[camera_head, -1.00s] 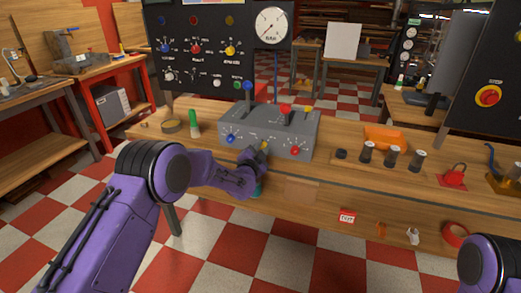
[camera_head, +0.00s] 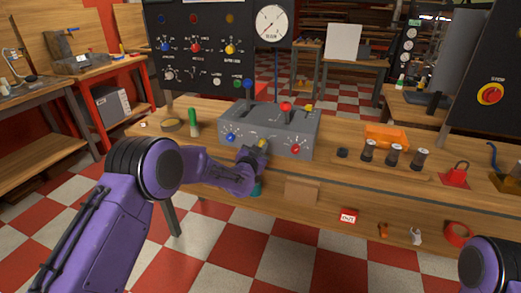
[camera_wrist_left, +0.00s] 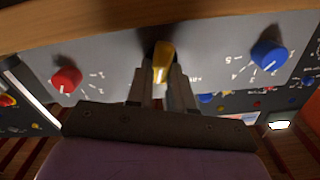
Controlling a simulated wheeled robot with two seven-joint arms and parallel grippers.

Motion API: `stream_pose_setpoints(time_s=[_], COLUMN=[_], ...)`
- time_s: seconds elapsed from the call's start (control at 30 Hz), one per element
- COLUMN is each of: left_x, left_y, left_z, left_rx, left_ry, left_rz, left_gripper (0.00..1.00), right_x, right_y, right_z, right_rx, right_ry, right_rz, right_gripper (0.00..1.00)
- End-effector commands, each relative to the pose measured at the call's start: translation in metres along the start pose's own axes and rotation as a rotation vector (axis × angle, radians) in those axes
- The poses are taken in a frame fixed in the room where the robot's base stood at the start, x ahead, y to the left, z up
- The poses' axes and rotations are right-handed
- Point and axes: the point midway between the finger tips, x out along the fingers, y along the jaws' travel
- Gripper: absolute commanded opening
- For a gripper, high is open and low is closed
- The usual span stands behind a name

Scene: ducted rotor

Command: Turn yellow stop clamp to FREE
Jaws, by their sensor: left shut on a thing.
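The yellow stop clamp (camera_wrist_left: 162,57) is a small knob on the front face of a grey control box (camera_head: 275,127), between a blue knob (camera_head: 231,137) and a red knob (camera_head: 296,149). In the left wrist view the blue knob (camera_wrist_left: 269,55) is at the right and the red knob (camera_wrist_left: 66,80) at the left. My left gripper (camera_wrist_left: 162,78) is shut on the yellow clamp, with a finger on each side of it. In the head view the gripper (camera_head: 257,152) mostly hides the clamp. Its FREE marking is not readable. My right gripper is outside the views.
Levers stand on top of the box, one with a red knob (camera_head: 286,106). A green-capped bottle (camera_head: 194,124) is at the left on the bench.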

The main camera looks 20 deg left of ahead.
Motion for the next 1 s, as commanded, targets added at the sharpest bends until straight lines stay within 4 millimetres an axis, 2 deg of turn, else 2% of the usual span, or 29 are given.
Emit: stream_pose_setpoints(time_s=[1.0], left_x=[-0.001], left_y=[-0.005], left_z=[0.007], left_rx=[-0.923], left_ry=[-0.005], left_rz=[0.001], left_gripper=[0.00], right_x=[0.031], right_y=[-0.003], right_z=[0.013], right_rx=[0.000], right_ry=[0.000], right_rz=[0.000], right_gripper=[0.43])
